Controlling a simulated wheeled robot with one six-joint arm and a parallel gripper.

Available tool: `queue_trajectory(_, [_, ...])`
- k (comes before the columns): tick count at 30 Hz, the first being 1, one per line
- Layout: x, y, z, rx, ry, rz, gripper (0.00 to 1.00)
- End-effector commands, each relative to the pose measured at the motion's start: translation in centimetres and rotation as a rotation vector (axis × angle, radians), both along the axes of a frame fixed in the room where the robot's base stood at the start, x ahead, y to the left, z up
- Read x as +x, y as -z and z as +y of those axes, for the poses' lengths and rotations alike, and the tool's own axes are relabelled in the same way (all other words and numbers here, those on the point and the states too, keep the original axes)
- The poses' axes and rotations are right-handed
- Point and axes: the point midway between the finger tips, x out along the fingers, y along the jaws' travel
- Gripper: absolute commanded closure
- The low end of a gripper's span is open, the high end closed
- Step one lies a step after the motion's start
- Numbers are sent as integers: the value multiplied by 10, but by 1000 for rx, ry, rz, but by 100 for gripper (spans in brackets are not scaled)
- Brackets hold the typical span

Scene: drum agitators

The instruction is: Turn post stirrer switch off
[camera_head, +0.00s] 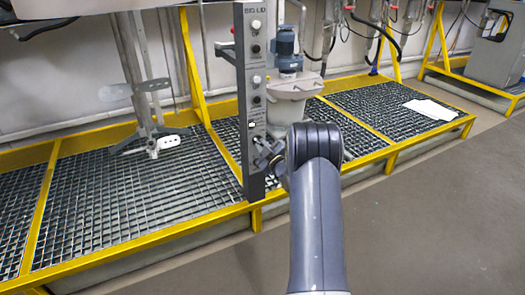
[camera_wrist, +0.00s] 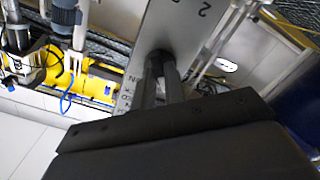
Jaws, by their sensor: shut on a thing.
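The grey control post (camera_head: 254,112) stands upright at the front edge of the grating platform. Its upper part reads "BIG LID" and carries several round knobs or buttons. My gripper (camera_head: 266,158) is at the lower part of the post, reaching in from the right. In the wrist view the post face (camera_wrist: 185,30) runs diagonally, with a "2" and smaller lettering on it. There my gripper (camera_wrist: 163,72) is shut on a dark switch knob (camera_wrist: 157,55) on that face. The fingers hide part of the knob, so its turned position cannot be told.
A white vessel with a blue motor (camera_head: 287,50) stands right behind the post. A metal stirrer stand (camera_head: 140,85) is on the grating to the left. Yellow rails (camera_head: 190,220) edge the platform. A white sheet (camera_head: 430,109) lies at right. The grey floor (camera_head: 430,220) is clear.

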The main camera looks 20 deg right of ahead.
Motion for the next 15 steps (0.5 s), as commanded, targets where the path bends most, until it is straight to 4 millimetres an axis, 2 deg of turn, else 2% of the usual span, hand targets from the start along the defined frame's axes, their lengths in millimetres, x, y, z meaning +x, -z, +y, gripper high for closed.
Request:
queue_trajectory(8, [0,0,0,-5,0,3,100])
queue_trajectory(9, [0,0,0,-5,0,3,86])
queue_trajectory(15, [0,0,0,-4,-1,2,69])
